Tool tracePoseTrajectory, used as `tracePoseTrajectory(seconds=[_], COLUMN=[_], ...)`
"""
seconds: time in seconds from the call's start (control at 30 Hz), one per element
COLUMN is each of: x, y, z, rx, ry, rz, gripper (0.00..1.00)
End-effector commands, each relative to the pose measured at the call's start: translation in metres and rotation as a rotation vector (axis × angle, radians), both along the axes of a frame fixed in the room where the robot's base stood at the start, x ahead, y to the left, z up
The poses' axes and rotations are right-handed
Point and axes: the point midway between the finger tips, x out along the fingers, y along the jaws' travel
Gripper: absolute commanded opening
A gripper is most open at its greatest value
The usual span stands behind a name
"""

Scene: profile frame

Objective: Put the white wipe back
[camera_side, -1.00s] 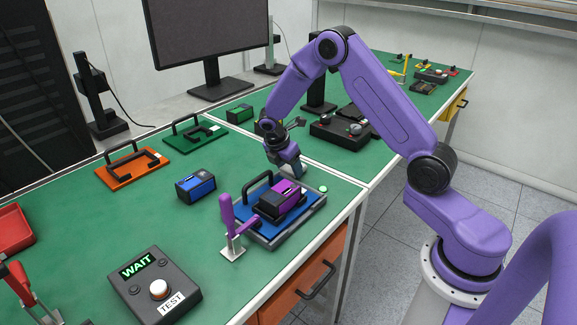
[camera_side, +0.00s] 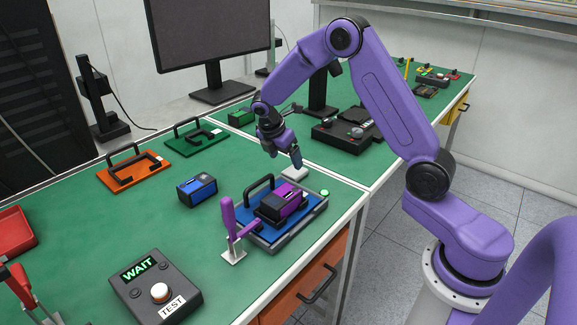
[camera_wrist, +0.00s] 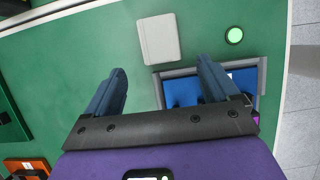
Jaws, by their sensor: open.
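The white wipe (camera_side: 294,173) is a pale flat square lying on the green table, just behind the blue tray. It also shows in the wrist view (camera_wrist: 158,39), at top centre, beyond the fingertips and lined up with the gap between them. My gripper (camera_side: 283,154) is open and empty, pointing down just above and beside the wipe. In the wrist view its two blue-grey fingers (camera_wrist: 160,66) are spread apart with bare green table between them. The wipe looks unheld.
A grey-rimmed blue tray (camera_side: 262,236) holds a purple and black device (camera_side: 280,202), with a purple-handled clamp (camera_side: 230,228) beside it. A green round button (camera_wrist: 234,35) sits near the table edge. A blue box (camera_side: 196,190) stands left; the green table around it is clear.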

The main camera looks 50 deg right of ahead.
Motion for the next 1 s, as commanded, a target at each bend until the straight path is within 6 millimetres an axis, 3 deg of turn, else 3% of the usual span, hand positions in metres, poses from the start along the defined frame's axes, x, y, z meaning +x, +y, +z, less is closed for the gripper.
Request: tracePoseTrajectory(seconds=[0.1, 0.3, 0.67, 0.87, 1.0], x=[0.001, 0.001, -0.006, -0.044, -0.087], y=[0.009, 0.018, 0.032, 0.078, 0.110], z=[0.022, 0.044, 0.055, 0.072, 0.083], rx=[0.000, 0.000, 0.012, 0.078, 0.140], ry=[-0.005, -0.002, -0.015, -0.081, -0.123], rz=[0.001, 0.000, -0.007, -0.058, -0.114], gripper=[0.88, 0.88, 0.88, 0.88, 0.88])
